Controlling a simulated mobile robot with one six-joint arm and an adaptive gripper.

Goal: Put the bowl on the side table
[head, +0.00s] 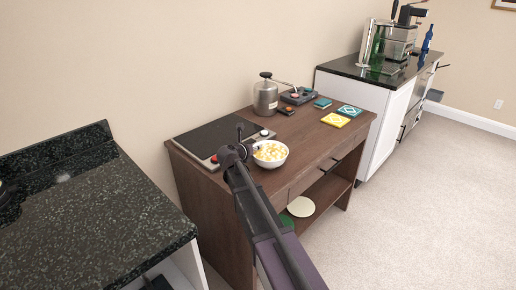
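A white bowl (272,163) filled with yellow and white pieces, perhaps popcorn, shows at the front left part of the brown wooden side table (318,143). It looks upright, and I cannot tell whether it rests on the top or is slightly above it. My gripper (240,140) is just left of the bowl, at or very near its rim. Its fingers are small and dark, partly hidden by my own arm, so I cannot tell if they are open or touching the bowl.
A black flat panel (215,137) lies on the table's left part. A grey metal canister (265,98), a small device (298,96) and several coasters, one yellow (335,120), stand behind and right. A dark stone counter (90,215) is at left; a bar counter (350,68) with bottles at right.

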